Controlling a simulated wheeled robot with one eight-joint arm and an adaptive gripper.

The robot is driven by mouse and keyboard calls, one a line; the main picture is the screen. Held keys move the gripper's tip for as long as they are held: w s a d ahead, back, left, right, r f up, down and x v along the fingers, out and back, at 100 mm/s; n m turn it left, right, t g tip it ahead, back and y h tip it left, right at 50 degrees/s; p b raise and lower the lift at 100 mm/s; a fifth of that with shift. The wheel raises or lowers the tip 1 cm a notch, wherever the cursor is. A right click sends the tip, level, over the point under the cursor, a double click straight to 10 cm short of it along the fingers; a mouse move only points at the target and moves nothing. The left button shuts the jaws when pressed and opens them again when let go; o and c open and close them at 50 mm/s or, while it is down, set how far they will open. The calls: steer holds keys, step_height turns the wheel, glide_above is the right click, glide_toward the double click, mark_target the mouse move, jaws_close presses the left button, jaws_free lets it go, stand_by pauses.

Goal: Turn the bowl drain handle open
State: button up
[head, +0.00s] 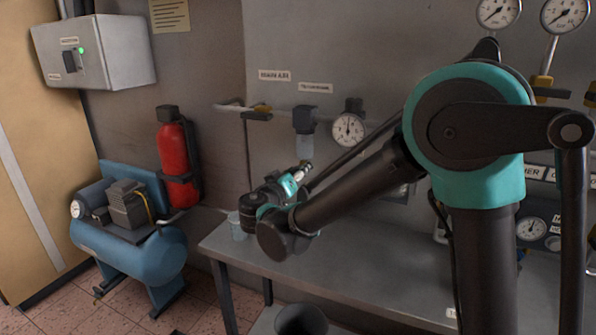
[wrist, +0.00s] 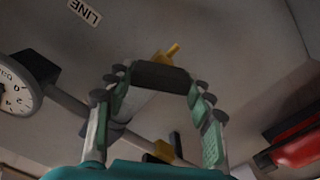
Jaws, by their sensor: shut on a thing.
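The clear bowl (head: 305,146) hangs under a dark filter head (head: 305,120) on the wall piping. My gripper (head: 303,170) reaches up from the lower left to just beneath the bowl. In the wrist view the two fingers of my gripper (wrist: 161,78) close in from both sides at a dark piece. The yellow bowl drain handle (wrist: 168,53) sticks out just beyond the fingertips, tilted up to the right. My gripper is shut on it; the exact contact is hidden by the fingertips. The handle's angle is hard to judge in the head view.
A red extinguisher (head: 173,158) and blue compressor (head: 130,245) stand left.

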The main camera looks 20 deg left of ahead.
stand_by(0.4)
steer(key=o, duration=1.2)
steer(key=shift+c, duration=0.2)
steer(key=s+a, duration=0.1)
steer(key=s, duration=1.1)
